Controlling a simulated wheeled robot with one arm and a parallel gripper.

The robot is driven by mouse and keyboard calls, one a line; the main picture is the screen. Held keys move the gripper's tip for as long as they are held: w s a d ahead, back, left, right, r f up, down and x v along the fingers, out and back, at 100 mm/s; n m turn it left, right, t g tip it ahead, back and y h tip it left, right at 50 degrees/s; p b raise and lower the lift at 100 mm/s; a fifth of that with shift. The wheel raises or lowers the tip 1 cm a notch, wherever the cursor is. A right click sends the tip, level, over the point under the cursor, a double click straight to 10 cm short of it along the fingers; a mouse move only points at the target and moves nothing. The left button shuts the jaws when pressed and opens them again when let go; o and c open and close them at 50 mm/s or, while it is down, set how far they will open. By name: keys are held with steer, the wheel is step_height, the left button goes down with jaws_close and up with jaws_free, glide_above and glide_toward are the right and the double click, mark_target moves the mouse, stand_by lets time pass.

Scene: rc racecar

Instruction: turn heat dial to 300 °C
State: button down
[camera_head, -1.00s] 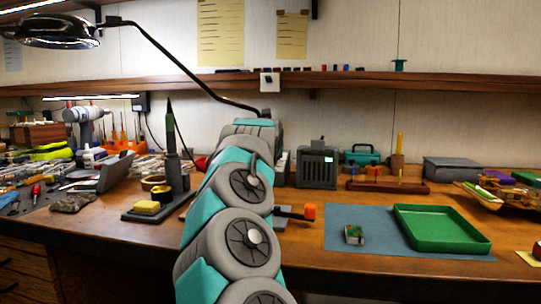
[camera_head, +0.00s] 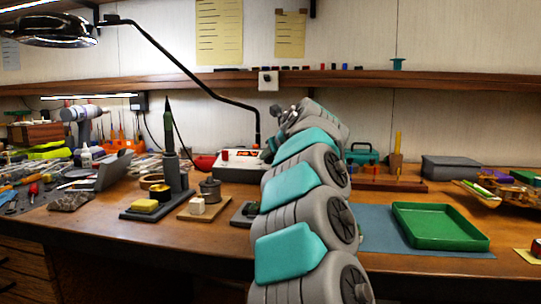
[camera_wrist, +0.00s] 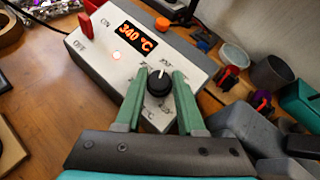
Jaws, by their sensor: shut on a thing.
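The heat station (camera_head: 239,161) is a pale-topped grey box at the back of the bench in the head view. In the wrist view its top (camera_wrist: 95,50) fills the upper middle, and the orange display (camera_wrist: 136,40) reads 340 °C. The black heat dial (camera_wrist: 158,86) has a white pointer mark, directed roughly up in the picture. My gripper (camera_wrist: 159,76) has its green fingers on either side of the dial, shut on it. In the head view my arm hides the fingers and the dial.
A soldering iron stand (camera_head: 171,180) with a yellow sponge (camera_head: 144,206) and a small tin (camera_head: 209,188) stand left of my arm. A green tray (camera_head: 440,227) lies at the right. A lamp arm (camera_head: 185,65) crosses above the station.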

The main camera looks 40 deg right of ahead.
stand_by(0.5)
steer(key=c, duration=0.5)
jaws_free()
steer(key=b+v, duration=0.1)
steer(key=v, duration=0.6)
steer(key=shift+s+a+r, duration=0.1)
steer(key=shift+s+r, duration=0.05)
steer(key=shift+s, duration=0.2)
steer(key=shift+w, duration=0.1)
